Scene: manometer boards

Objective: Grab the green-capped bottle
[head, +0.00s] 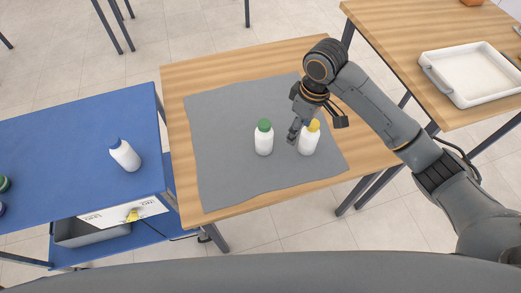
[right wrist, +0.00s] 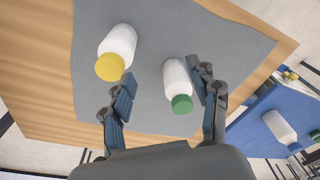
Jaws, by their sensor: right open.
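The green-capped bottle (head: 264,142), white with a green cap, stands upright on the grey mat (head: 225,165) in the head view. My right gripper (head: 301,128) is open and above the mat, just right of this bottle and partly in front of a yellow-capped bottle (head: 309,143). In the right wrist view, the green-capped bottle (right wrist: 177,82) shows between the open fingers of my right gripper (right wrist: 166,92), closer to the right finger. The yellow-capped bottle (right wrist: 117,48) appears beside the left finger. Nothing is held. My left gripper is not in view.
A blue table (head: 60,145) at left bears a white bottle with a blue cap (head: 124,155). A grey bin (head: 90,232) is below it. A white tray (head: 470,75) lies on another wooden table at right. The mat's left part is clear.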

